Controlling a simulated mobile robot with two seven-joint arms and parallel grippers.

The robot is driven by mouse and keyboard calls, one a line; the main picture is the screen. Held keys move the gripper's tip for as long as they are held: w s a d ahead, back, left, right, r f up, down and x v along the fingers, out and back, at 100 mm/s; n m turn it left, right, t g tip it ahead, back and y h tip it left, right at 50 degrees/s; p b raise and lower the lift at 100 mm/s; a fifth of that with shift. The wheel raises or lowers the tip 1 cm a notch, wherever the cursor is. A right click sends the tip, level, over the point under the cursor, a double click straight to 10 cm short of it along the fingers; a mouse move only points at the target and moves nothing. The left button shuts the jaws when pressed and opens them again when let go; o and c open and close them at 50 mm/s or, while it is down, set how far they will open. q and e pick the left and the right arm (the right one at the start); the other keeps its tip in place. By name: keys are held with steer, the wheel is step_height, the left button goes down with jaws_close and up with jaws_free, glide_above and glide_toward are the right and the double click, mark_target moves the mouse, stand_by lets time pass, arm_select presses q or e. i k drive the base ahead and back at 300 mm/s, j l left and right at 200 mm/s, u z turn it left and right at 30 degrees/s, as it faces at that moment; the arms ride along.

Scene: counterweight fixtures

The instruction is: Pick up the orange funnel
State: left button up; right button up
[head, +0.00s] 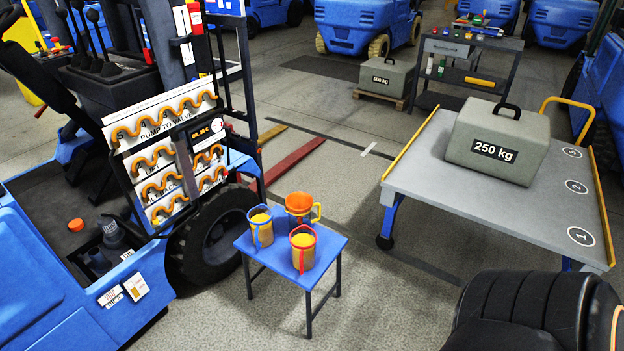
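The orange funnel (299,202) appears to be the wide-mouthed orange piece at the back of a small blue table (328,259) in the head view. A yellow handle shows at its right side. Its lower part is partly hidden by a red-rimmed container (303,252) in front of it. A blue-rimmed container (261,230) stands to its left. Both containers show yellow contents. I cannot tell whether the funnel rests on the tabletop or in another vessel. Neither of my grippers is in view.
A blue forklift (60,290) with a black tire stands close left of the table. A grey cart (420,176) carrying a 250 kg weight (497,140) is at right. A black padded object (520,310) fills the bottom right. Floor between table and cart is clear.

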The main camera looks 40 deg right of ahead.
mark_target(298, 202)
steer(key=z, duration=1.2)
